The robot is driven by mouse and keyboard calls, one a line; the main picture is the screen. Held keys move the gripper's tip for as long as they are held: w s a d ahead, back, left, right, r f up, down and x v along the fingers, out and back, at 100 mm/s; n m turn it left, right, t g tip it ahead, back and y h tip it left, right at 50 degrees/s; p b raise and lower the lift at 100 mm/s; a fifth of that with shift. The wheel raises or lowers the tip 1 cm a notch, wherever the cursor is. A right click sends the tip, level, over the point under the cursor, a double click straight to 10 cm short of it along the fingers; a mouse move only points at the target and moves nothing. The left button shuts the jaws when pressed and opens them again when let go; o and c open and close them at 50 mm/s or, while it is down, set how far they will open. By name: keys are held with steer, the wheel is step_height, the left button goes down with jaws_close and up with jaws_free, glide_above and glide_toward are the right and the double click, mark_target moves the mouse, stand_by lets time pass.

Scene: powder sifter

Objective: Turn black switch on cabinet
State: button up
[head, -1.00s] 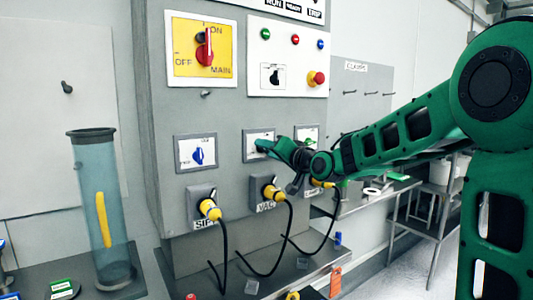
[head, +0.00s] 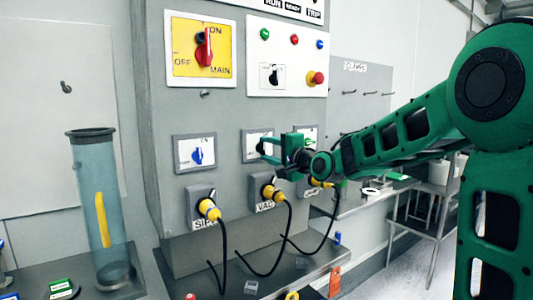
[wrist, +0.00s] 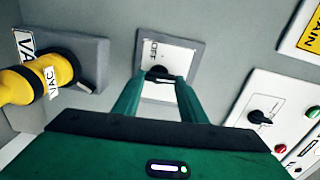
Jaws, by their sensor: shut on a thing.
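My gripper (head: 263,147) is at the small light panel above the VAC plug, in the middle of the grey cabinet (head: 225,114). In the wrist view its two green fingers (wrist: 157,78) are closed on a black switch (wrist: 157,70) on that panel (wrist: 180,50). The switch is mostly hidden between the fingertips, so its exact angle is hard to tell. An OFF mark shows on the panel beside it.
The yellow VAC plug (head: 271,190) and its black cable hang below. A blue switch (head: 197,155) is to the left. Above are the red MAIN switch (head: 204,48), another black knob (head: 272,77) and a red stop button (head: 316,77). A clear cylinder (head: 100,210) stands left.

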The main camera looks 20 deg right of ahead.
steer(key=shift+d+f+m, duration=0.25)
steer(key=shift+d+m, duration=0.1)
steer(key=shift+m, duration=0.05)
steer(key=o, duration=1.1)
steer(key=shift+w, duration=0.1)
steer(key=shift+c, duration=0.2)
steer(key=shift+a+r, duration=0.1)
steer(key=shift+a, duration=0.05)
steer(key=v, duration=1)
steer(key=shift+s, duration=0.35)
